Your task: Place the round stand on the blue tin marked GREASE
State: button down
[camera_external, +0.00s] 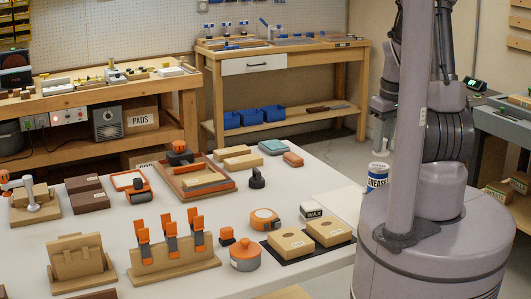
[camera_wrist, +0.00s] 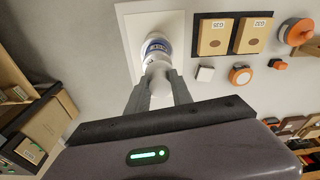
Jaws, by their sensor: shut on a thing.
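The blue tin marked GREASE (camera_external: 376,181) stands at the right end of the white bench, partly hidden by my base and column. The wrist view shows its blue and white label (camera_wrist: 157,46) just beyond my fingertips. My gripper (camera_wrist: 159,76) is shut on a small pale thing (camera_wrist: 158,69), apparently the round stand, seen between the fingers and in line with the tin.
A pale square board (camera_wrist: 128,22) lies under the tin. Two cardboard-coloured blocks (camera_external: 290,243), a white WAX block (camera_external: 312,211) and an orange-topped round thing (camera_external: 264,219) stand to the left in the external view. Bare bench lies between them and the tin.

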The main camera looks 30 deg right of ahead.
aim_at(381, 153)
jog(key=shift+w+d+f+b, duration=0.1)
jog(key=shift+w+f+b, duration=0.1)
jog(key=shift+f+b, duration=0.6)
jog(key=shift+w+d+f+b, duration=0.1)
jog(key=shift+w+f+b, duration=0.15)
jog(key=shift+f, duration=1)
jog(key=c, duration=1.1)
grip_release()
jog(key=shift+r, duration=0.1)
